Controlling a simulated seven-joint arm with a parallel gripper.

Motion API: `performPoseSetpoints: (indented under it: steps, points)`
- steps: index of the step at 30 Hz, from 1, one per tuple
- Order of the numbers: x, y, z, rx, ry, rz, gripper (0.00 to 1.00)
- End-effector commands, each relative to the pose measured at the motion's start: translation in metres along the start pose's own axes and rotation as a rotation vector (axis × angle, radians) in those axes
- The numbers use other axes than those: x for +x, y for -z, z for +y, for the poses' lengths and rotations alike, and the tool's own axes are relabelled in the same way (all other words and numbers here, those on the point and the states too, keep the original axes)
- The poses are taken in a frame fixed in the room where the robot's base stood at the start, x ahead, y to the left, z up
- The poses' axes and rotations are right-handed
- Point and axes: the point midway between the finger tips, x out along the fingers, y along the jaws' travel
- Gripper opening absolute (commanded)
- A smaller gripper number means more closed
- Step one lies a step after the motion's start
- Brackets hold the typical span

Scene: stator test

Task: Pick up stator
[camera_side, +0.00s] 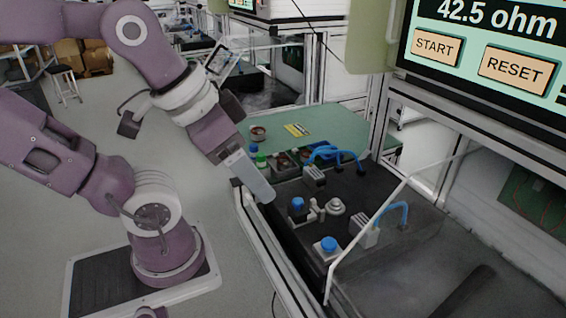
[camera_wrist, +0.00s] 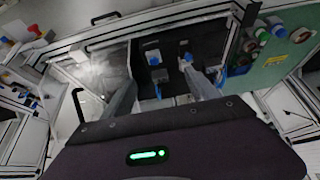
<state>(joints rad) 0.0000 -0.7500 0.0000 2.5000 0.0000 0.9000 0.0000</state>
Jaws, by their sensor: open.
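A round, copper-brown ring that looks like a stator (camera_side: 258,133) lies on the green mat, near its left edge in the side view. A similar round brownish part (camera_wrist: 301,35) shows at the right edge of the wrist view, on the green surface. More dark, brownish parts (camera_side: 280,160) sit in a holder at the mat's near edge; I cannot tell whether these are stators too. My gripper (camera_side: 264,192) points down over the near left edge of the black test bench, apart from the ring. In the wrist view its two fingers (camera_wrist: 160,82) are spread with nothing held between them.
The black bench (camera_side: 300,245) carries blue-capped fixtures (camera_side: 329,244), grey blocks and blue hoses (camera_side: 335,153). A clear guard with a pale frame (camera_side: 367,226) stands at its right. A screen (camera_side: 480,50) reads 42.5 ohm. The green mat (camera_side: 340,120) has free room.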

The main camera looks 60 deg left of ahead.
Motion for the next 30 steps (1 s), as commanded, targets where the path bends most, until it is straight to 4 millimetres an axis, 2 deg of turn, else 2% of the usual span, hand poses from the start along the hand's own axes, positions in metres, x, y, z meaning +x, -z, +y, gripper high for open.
performPoseSetpoints:
  steps: [9, 11, 14, 15, 17, 18, 20, 21, 23, 24, 27, 30]
  points:
    - [0.000, 0.004, -0.001, 0.013, 0.005, -0.004, 0.68]
    - [0.001, 0.019, -0.007, 0.067, 0.022, -0.025, 0.68]
    - [0.011, 0.071, -0.030, 0.266, 0.061, -0.105, 0.68]
    - [0.021, 0.096, -0.047, 0.368, 0.068, -0.148, 0.68]
    - [0.041, 0.130, -0.076, 0.528, 0.060, -0.216, 0.68]
    - [0.057, 0.149, -0.099, 0.635, 0.045, -0.257, 0.68]
    - [0.086, 0.171, -0.138, 0.788, 0.005, -0.316, 0.68]
    - [0.108, 0.181, -0.167, 0.888, -0.030, -0.348, 0.68]
    - [0.142, 0.188, -0.211, 1.034, -0.095, -0.387, 0.68]
    - [0.166, 0.187, -0.241, 1.124, -0.141, -0.403, 0.68]
    - [0.218, 0.169, -0.306, 1.314, -0.254, -0.415, 0.68]
    - [0.254, 0.146, -0.348, 1.445, -0.334, -0.402, 0.68]
